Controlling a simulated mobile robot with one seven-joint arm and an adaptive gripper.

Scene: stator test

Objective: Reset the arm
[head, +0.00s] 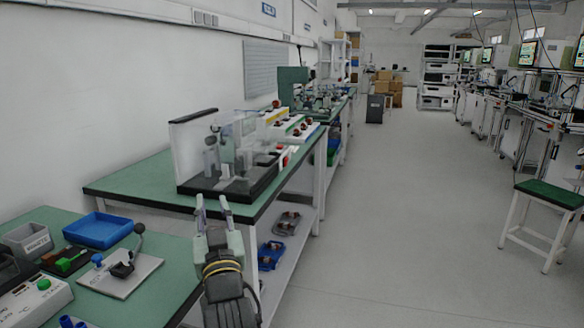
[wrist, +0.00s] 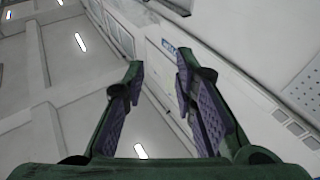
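My gripper (head: 213,203) points upward in the head view, in front of the near end of a green-topped workbench (head: 130,190). Its two fingers stand apart with nothing between them. The wrist view shows the same open gripper (wrist: 158,85), with purple finger pads and an empty gap. Behind the gap are the ceiling and the upper white wall. My arm comes up from the bottom of the head view, beside the right edge of the near green table.
A test fixture with a clear cover (head: 235,140) stands on the workbench behind my gripper. The near table holds a blue tray (head: 98,230), a grey bin (head: 27,241) and a lever device (head: 122,268). A green-topped stool (head: 549,194) stands right. The aisle floor (head: 400,200) is clear.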

